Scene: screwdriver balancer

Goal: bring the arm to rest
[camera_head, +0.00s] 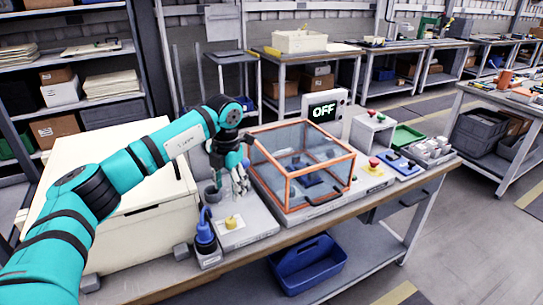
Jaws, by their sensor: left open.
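My left arm (140,152) is teal with black joints and comes in from the lower left, over a large cream case. My left gripper (240,183) points down at the left part of the workbench (265,245). It is open, with nothing seen between its fingers. It is beside the left wall of a clear box with an orange frame (318,195). Below it are a grey plate with a yellow knob (232,222) and a dark blue tool or bottle (205,232) in a holder. My right gripper is not in view.
The cream case (150,225) fills the bench's left end. A display reading OFF (324,112) stands behind the clear box. A red button (374,162), a green tray (404,137) and blue parts (398,162) lie to the right. A blue bin (308,263) sits on the lower shelf.

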